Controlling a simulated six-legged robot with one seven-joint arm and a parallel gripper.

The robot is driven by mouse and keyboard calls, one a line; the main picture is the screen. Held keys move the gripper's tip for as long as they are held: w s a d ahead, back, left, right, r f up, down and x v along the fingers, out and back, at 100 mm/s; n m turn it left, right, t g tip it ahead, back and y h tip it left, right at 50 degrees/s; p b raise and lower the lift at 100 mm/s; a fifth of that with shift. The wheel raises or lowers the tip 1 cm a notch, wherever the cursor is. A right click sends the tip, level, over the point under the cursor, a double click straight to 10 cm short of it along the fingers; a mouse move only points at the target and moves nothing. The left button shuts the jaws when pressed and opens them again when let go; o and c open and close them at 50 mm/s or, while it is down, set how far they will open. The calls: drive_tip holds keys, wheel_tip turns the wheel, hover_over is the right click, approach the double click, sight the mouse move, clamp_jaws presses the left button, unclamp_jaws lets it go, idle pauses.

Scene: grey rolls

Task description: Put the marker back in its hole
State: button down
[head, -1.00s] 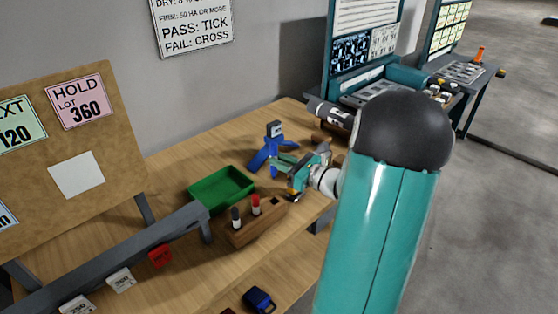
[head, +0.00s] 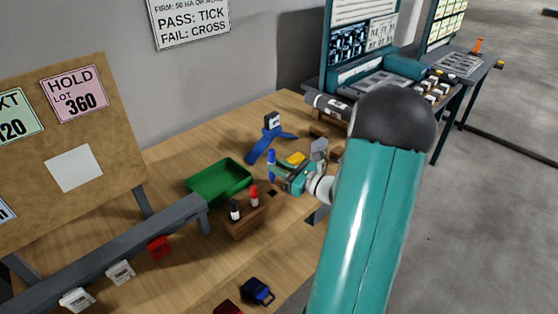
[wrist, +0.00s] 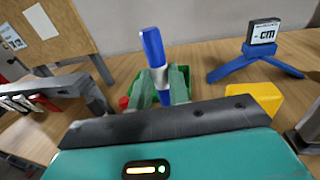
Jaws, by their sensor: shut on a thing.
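The blue marker (wrist: 154,48), with a white band, stands nearly upright in my gripper (wrist: 160,87), shut between its two fingers. In the head view the marker (head: 271,157) shows just left of my gripper (head: 279,171), above the table. The wooden marker block (head: 238,229) stands on the table, below and left of the gripper. It holds a black marker (head: 235,211) and a red marker (head: 254,196). A dark empty hole (head: 272,193) shows at its right end. The held marker is apart from the block.
A green tray (head: 220,180) lies left of the gripper. A blue stand (head: 270,138) with a small sign is behind it, and a yellow block (head: 296,159) is near it. A grey rail (head: 110,257) crosses the front left. A blue item (head: 257,291) lies lower down.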

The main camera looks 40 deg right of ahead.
sight(280, 196)
drive_tip(key=shift+f, duration=1.35)
drive_tip(key=shift+f, duration=3.3)
drive_tip(key=c, duration=1.2)
unclamp_jaws()
drive_tip(key=shift+c, duration=0.2)
drive_tip(key=shift+s, duration=0.1)
drive_tip(key=v, duration=1.3)
drive_tip(key=shift+s, duration=0.3)
drive_tip(key=shift+d, duration=0.1)
